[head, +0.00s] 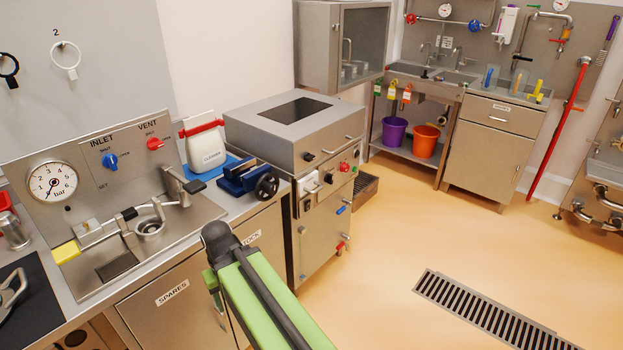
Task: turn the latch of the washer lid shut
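The washer (322,235) is a steel cabinet at the middle of the head view. Its lid (296,118), with a dark window on top, is down. The lid's front has two black knobs and a bar handle (354,137). A pale lever-like part (309,184) sits at the washer's upper left front, just below the lid edge; it looks like the latch, but its turn is too small to tell. My green and black arm reaches up from the bottom, left of the washer and apart from it. My gripper's fingers do not show.
The steel counter (199,226) at left holds a blue and black valve (248,180), a white container (203,145) and a gauge panel (90,165). A wall cabinet (320,40) hangs behind the washer.

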